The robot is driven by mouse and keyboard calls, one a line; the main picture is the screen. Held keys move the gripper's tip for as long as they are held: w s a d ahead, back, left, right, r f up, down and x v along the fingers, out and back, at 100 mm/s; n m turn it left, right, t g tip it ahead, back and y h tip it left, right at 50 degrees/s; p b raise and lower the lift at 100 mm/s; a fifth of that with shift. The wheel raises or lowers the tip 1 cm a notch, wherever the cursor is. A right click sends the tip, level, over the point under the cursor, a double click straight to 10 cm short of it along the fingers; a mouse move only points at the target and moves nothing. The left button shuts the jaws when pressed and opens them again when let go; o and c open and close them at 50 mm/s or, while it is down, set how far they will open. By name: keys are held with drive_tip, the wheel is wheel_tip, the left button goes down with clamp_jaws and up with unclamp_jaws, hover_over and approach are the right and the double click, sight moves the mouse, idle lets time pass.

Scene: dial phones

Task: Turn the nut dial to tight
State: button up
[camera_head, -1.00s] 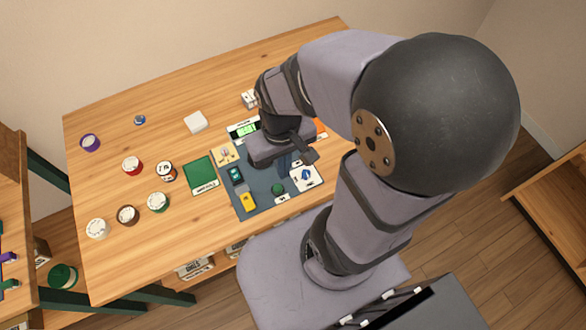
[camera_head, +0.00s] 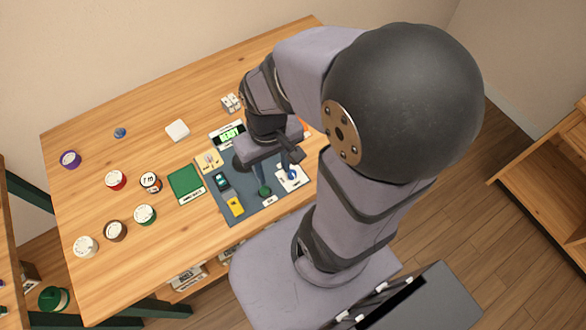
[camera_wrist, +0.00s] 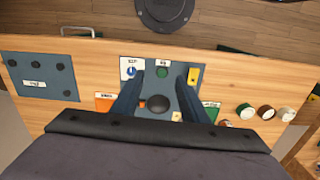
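A dial with a blue knob on a white plate (camera_head: 291,175) sits at the right front corner of the dark grey board (camera_head: 236,212). A green knob (camera_head: 264,190) is to its left. The labels are too small to read, so I cannot tell which is the nut dial. My gripper (camera_head: 276,170) is over the board near both. In the wrist view, the gripper (camera_wrist: 160,76) is open and empty, its fingers either side of the green knob (camera_wrist: 162,72). The blue knob (camera_wrist: 131,72) is by the left fingertip. Contact cannot be told.
A dark round knob (camera_wrist: 157,102) lies further back on the board. Several lidded round containers and a green pad (camera_head: 186,184) stand left of the board.

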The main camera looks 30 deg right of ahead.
drive_tip(key=s+d+f+m+g+b, duration=0.2)
drive_tip(key=s+d+f+m, duration=0.15)
drive_tip(key=d+f, duration=0.2)
drive_tip(key=m+y, duration=0.3)
drive_tip(key=m, duration=0.2)
hover_over(292, 173)
drive_tip(key=s+d, duration=0.3)
drive_tip(key=s, duration=0.1)
drive_tip(key=shift+n+g, duration=0.25)
drive_tip(key=shift+g, duration=0.15)
wheel_tip(292, 173, down, 8)
drive_tip(key=shift+f+b, duration=0.15)
drive_tip(key=shift+b, duration=0.2)
drive_tip(key=shift+w+r+m+y, duration=0.6)
drive_tip(key=shift+w+r+m, duration=0.25)
drive_tip(key=shift+w+m, duration=1.55)
drive_tip(key=shift+n+t, duration=0.3)
drive_tip(key=shift+t, duration=0.1)
drive_tip(key=shift+w+p+x, duration=0.15)
drive_tip(key=shift+p+x, duration=0.35)
drive_tip(key=shift+x, duration=1.1)
drive_tip(key=shift+w+p+x, duration=0.2)
drive_tip(key=shift+p+x, duration=0.25)
drive_tip(key=shift+x, duration=1.2)
clamp_jaws()
